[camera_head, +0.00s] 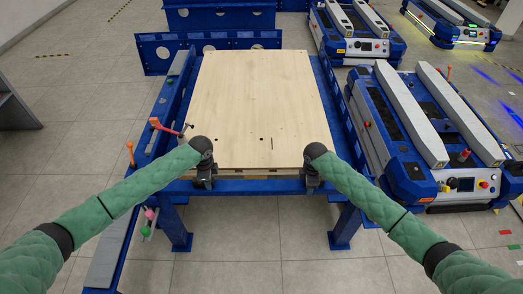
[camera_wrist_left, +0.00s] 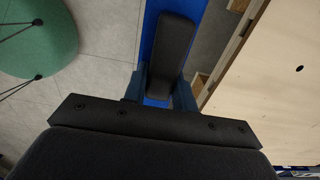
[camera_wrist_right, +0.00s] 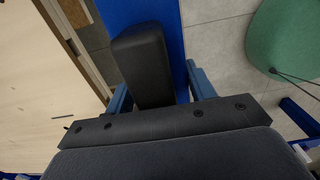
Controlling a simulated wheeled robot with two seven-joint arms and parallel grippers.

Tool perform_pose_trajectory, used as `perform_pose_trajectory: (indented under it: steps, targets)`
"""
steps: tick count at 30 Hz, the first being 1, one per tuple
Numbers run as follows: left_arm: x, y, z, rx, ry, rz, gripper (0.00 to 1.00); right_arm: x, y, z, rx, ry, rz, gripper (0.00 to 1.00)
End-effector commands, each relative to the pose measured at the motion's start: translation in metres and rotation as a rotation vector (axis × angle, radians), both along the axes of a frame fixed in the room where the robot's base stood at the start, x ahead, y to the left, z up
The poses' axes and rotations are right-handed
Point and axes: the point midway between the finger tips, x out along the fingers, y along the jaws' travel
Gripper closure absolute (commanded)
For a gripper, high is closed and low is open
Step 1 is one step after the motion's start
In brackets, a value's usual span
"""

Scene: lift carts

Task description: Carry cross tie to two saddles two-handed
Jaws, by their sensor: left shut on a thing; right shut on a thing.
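A blue bar that I take to be the cross tie (camera_head: 260,186) runs left to right along the near end of the blue frame, just before the board. My left gripper (camera_head: 205,181) is shut on its left part; my right gripper (camera_head: 312,181) is shut on its right part. In the left wrist view the bar (camera_wrist_left: 150,20) passes behind a dark finger (camera_wrist_left: 168,50). In the right wrist view it (camera_wrist_right: 172,22) passes behind the other gripper's dark finger (camera_wrist_right: 145,65). The gripped spots are hidden. I cannot make out the two saddles clearly.
A pale wooden board (camera_head: 262,100) lies on the blue frame (camera_head: 335,105). Orange-knobbed levers (camera_head: 155,122) stand along its left side. A blue and white lift cart (camera_head: 395,145) stands close on the right, with others behind. The floor (camera_head: 270,245) in front is clear between the legs.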

Motion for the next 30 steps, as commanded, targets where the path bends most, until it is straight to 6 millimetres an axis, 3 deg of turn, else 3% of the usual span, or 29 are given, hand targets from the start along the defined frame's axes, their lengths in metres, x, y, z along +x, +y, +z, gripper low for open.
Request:
perform_pose_trajectory:
  steps: [7,8,11,17,18,21,27,30]
  targets:
    - [0.0007,-0.0006,0.0021,-0.002,-0.002,0.000,1.00,0.0009,0.0004,0.0023,0.001,-0.002,0.000,1.00]
    - [0.0007,-0.0006,0.0021,-0.002,-0.002,0.000,0.67,0.0009,0.0004,0.0023,0.001,-0.002,0.000,1.00]
    - [0.0005,-0.0005,0.0017,-0.001,-0.001,0.000,0.47,0.0009,0.0004,0.0023,0.001,-0.002,0.000,1.00]
    - [0.0001,-0.0002,0.0010,-0.001,0.000,0.000,0.47,0.0009,0.0004,0.0023,0.001,-0.002,0.000,1.00]
    - [-0.0012,0.0001,-0.0018,0.001,0.003,0.000,0.47,-0.0004,0.0001,-0.0005,0.000,0.001,0.001,0.40]
    - [-0.0010,0.0002,-0.0015,0.001,0.002,0.000,0.47,-0.0004,0.0001,-0.0004,0.000,0.001,0.000,0.20]
    - [-0.0006,0.0001,-0.0007,0.000,0.001,0.000,0.47,-0.0003,0.0000,-0.0003,0.000,0.001,0.000,0.20]
    - [-0.0004,0.0001,-0.0005,0.000,0.001,0.000,0.55,-0.0003,0.0000,-0.0002,0.000,0.001,0.000,0.20]
